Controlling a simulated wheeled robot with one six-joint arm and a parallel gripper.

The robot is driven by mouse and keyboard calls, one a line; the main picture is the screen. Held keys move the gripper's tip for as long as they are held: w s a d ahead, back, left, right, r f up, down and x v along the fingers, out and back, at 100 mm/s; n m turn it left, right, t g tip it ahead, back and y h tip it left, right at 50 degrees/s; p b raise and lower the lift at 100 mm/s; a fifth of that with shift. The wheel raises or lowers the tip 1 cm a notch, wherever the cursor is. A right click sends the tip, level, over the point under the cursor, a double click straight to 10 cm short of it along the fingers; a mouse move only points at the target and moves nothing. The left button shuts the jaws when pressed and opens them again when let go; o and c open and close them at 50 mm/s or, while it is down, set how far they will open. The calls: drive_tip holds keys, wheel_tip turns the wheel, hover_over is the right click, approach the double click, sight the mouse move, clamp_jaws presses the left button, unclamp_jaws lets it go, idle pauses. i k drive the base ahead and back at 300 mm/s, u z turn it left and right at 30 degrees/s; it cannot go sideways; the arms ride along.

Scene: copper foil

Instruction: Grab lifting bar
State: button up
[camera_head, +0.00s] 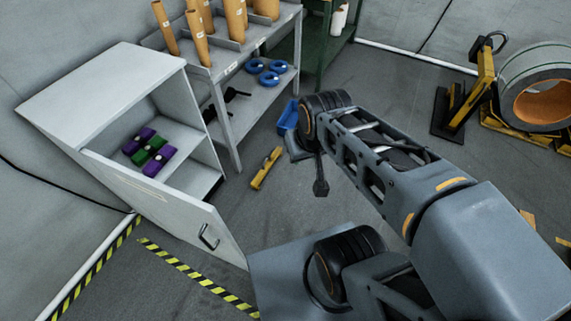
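A short yellow bar (266,168) lies on the grey floor in front of the shelf, left of my arm. A taller yellow piece with a black shackle (481,88) stands tilted at the right, beside the big coil. I cannot tell for sure which of the two is the lifting bar. My arm reaches up and left over the floor. A dark part that looks like my gripper's end (320,186) hangs below its far joint, right of the short yellow bar and apart from it. The fingers are too small and hidden to read.
A grey cabinet (98,85) with its door (165,205) open holds purple and green items (150,150). A shelf (246,112) carries cardboard tubes and blue rings. A foil coil (540,85) stands at the right. Striped tape (195,277) marks the floor; free floor surrounds the short bar.

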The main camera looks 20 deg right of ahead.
sight(266, 165)
drive_tip(key=z, duration=1.05)
drive_tip(key=i, duration=2.85)
drive_tip(key=u, duration=4.5)
